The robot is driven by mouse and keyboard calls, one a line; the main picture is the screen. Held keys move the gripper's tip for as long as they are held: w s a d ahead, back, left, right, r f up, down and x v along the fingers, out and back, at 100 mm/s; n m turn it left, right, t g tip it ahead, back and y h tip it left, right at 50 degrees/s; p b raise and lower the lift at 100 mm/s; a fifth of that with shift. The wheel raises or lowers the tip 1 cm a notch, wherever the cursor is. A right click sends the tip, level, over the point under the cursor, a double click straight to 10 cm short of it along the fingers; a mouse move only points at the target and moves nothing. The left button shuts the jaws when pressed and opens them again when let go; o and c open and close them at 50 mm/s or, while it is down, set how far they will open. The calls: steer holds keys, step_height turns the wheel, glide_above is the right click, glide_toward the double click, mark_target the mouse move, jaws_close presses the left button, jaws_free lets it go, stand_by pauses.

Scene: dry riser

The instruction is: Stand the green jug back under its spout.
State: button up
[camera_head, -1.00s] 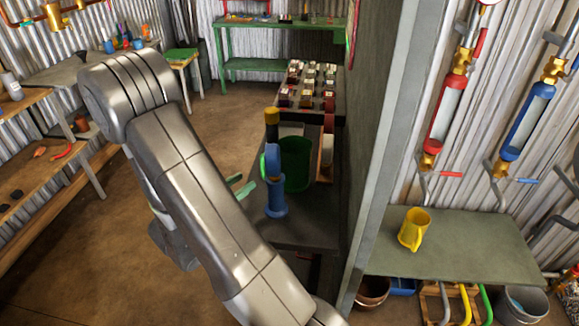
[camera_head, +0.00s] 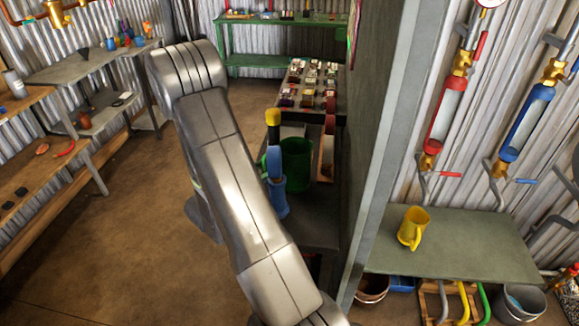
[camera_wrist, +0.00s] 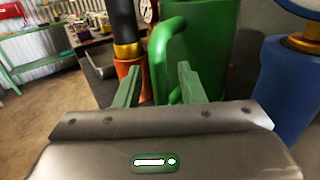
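The green jug (camera_head: 297,160) stands upright on the dark bench beyond the partition's left side, partly hidden by a blue upright object. In the wrist view the jug (camera_wrist: 208,50) is close ahead, its handle (camera_wrist: 162,48) facing me. My gripper (camera_wrist: 158,88) is open, its two green fingers on either side of the handle's line. The handle appears just beyond the fingertips; I cannot tell whether they touch. In the head view my arm hides the gripper. I cannot make out which spout belongs to the green jug.
Blue upright objects (camera_head: 277,200) stand close to the jug, one at right in the wrist view (camera_wrist: 290,85). A partition (camera_head: 385,150) separates the bench from the shelf (camera_head: 460,250) with a yellow jug (camera_head: 413,228). Red (camera_head: 445,115) and blue (camera_head: 526,122) columns hang above. Floor at left is open.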

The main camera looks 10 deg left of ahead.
jaws_close()
steer(key=shift+r, duration=0.2)
